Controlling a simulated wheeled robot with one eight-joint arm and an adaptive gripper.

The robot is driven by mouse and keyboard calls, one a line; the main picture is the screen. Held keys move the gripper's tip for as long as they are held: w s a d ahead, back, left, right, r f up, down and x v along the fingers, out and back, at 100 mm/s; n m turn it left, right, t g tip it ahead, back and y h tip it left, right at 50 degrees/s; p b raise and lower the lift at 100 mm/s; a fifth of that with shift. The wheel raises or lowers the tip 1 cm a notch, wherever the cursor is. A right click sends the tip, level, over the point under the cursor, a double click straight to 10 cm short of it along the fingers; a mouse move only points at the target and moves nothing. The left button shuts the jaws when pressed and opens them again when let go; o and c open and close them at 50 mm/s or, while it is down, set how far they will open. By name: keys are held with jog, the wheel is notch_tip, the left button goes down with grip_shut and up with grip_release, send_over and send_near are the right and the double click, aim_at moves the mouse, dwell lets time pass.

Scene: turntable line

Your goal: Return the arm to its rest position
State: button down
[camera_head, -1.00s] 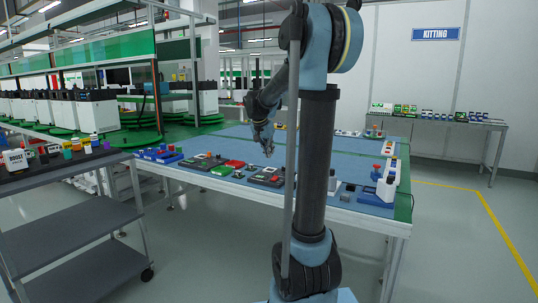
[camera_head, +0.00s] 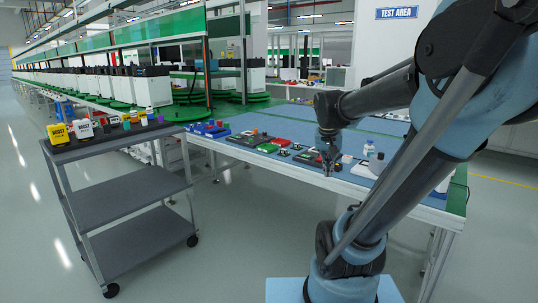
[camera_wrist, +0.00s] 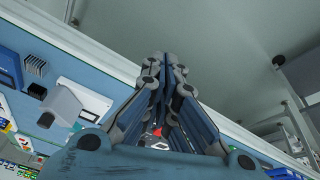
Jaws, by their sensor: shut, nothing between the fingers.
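My gripper (camera_head: 329,160) hangs pointing down near the front edge of the blue-topped work table (camera_head: 290,120) in the head view. In the wrist view my gripper (camera_wrist: 165,65) has its fingers together, with nothing between them. Beyond its tips lies the table's pale front edge and the grey floor. My arm reaches in from the right of the head view, with its elbow raised and its forearm bent back toward the table. Part of the arm is cut off by the frame's right edge.
A grey cart (camera_head: 118,197) with coloured items on top stands at the left. Grey floor (camera_head: 225,240) is free between cart and table.

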jog(key=s+a+f+n+y, duration=0.1)
jog(key=s+a+f+n, duration=0.1)
jog(key=s+f, duration=0.9)
jog(key=s+n, duration=0.1)
jog(key=s, duration=0.3)
jog(key=shift+s+f+n+g+y, duration=0.2)
jog(key=shift+f+n+g+y, duration=0.1)
jog(key=shift+g, duration=0.1)
jog(key=shift+w+f, duration=0.15)
jog(key=shift+w, duration=0.35)
